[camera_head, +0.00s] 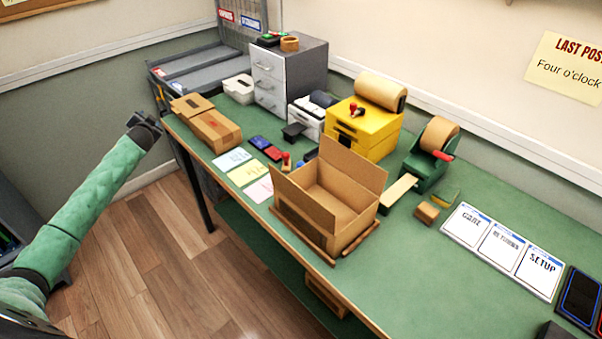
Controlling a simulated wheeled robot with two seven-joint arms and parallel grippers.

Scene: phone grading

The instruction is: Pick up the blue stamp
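I cannot clearly pick out a blue stamp. A small dark blue item, perhaps an ink pad (259,142), lies on the green table left of the open cardboard box. A red pad (273,153) lies beside it, and a small stamp with a red-orange handle (286,161) stands near the box. Another dark blue shape (311,155) shows partly behind the box's flap. My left gripper (146,122) is off the table's left edge, well away from these items. Its fingers are too small to read as open or shut. My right gripper is out of view.
The open cardboard box (325,215) stands at the table's front edge. A closed carton (215,131), coloured paper slips (243,173), a grey drawer unit (290,75) and a yellow box (362,128) surround the pads.

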